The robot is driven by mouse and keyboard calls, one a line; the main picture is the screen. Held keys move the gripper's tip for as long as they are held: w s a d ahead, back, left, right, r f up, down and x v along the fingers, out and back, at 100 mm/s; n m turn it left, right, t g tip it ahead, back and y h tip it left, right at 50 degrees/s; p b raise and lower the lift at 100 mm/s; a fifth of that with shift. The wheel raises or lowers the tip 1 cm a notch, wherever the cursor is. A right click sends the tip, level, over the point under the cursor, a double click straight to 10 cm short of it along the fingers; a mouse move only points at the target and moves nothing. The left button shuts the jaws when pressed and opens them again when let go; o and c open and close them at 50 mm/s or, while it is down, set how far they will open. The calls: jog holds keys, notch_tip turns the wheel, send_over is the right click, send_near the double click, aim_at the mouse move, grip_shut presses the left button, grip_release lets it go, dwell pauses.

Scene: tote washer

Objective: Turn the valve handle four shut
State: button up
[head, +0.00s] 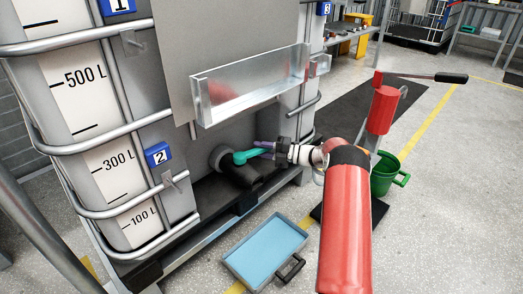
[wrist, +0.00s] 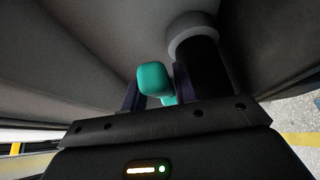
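A teal valve handle (head: 248,155) sits on a dark valve with a grey collar low on the tank's front. No number is readable on the handle. My gripper (head: 264,149) reaches in from the right, its dark purple fingers at the handle. In the wrist view the handle (wrist: 154,78) shows between the two fingers of my gripper (wrist: 157,92), one on each side. The fingers are apart. I cannot tell whether either finger touches the handle.
The caged tank (head: 85,90) carries a blue tag 2 (head: 158,154). A blue tray (head: 265,252) lies on the floor below. A green bucket (head: 385,175) stands right of my arm. Open floor lies further right.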

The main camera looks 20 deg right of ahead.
jog(key=shift+o, duration=1.3)
jog(key=v, duration=0.7)
jog(key=shift+s+d, duration=0.25)
jog(key=shift+d, duration=0.05)
jog(key=shift+c, duration=0.2)
